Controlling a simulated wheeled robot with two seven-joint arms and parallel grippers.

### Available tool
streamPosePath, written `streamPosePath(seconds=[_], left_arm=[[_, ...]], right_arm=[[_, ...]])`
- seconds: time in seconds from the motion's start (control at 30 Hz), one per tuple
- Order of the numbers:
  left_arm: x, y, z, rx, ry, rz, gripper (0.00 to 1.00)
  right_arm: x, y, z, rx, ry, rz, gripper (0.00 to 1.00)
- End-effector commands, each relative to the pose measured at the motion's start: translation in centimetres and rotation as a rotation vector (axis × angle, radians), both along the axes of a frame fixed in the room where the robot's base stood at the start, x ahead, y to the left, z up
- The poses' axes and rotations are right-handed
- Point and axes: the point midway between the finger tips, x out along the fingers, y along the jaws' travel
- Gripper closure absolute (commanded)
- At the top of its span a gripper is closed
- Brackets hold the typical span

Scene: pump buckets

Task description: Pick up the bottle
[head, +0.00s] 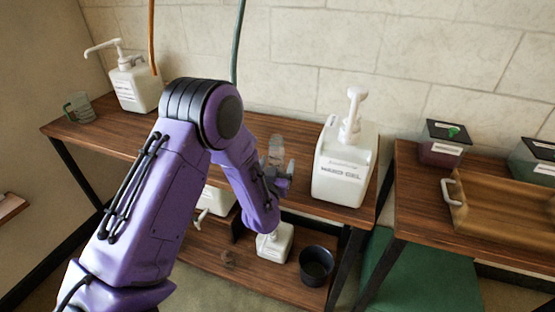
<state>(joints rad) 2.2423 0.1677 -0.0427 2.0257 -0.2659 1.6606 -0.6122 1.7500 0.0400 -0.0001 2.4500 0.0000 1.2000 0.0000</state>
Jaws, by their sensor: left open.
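A white pump bottle labelled as hand gel (345,168) stands upright on the right end of the dark wooden table. Another white pump bottle (137,88) stands at the table's far left. A smaller white bottle (275,243) is on the lower shelf, partly hidden by my arm. My purple left arm reaches across the middle. My left gripper (281,178) is open, apart from and left of the hand gel bottle. A clear, glass-like object (276,150) shows just behind the fingers; I cannot tell whether they touch it. My right gripper is out of view.
A green glass mug (78,107) stands at the table's left. A dark cup (316,265) and a partly hidden white container (214,203) are on the lower shelf. A wooden tray (500,205) and a dark box (443,143) occupy the right table.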

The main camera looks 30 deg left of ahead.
Motion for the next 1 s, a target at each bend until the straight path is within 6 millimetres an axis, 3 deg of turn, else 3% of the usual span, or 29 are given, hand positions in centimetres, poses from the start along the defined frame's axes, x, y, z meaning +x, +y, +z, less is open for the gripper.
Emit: streamPosePath(seconds=[0.1, 0.33, 0.37, 0.5, 0.53, 0.83, 1.0], left_arm=[[1.3, 0.7, 0.0, -0.001, 0.001, 0.002, 0.18], [1.5, 0.8, -0.1, 0.0, 0.001, 0.003, 0.18], [1.5, 0.8, -0.1, 0.0, 0.001, 0.003, 0.25], [1.5, 0.8, -0.1, 0.0, 0.001, 0.003, 0.7], [1.5, 0.8, -0.1, 0.0, 0.001, 0.003, 0.72], [1.5, 0.8, 0.1, 0.0, 0.001, 0.003, 0.72], [1.5, 0.8, 2.0, 0.0, -0.002, 0.003, 0.72]], right_arm=[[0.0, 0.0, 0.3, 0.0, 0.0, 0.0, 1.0], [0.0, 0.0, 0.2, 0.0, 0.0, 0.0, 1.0], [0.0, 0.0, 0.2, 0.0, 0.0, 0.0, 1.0], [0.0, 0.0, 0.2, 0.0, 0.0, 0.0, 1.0], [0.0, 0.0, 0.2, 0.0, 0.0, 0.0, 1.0], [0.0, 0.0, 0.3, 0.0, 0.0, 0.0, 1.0], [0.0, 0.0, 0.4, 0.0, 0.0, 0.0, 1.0]])
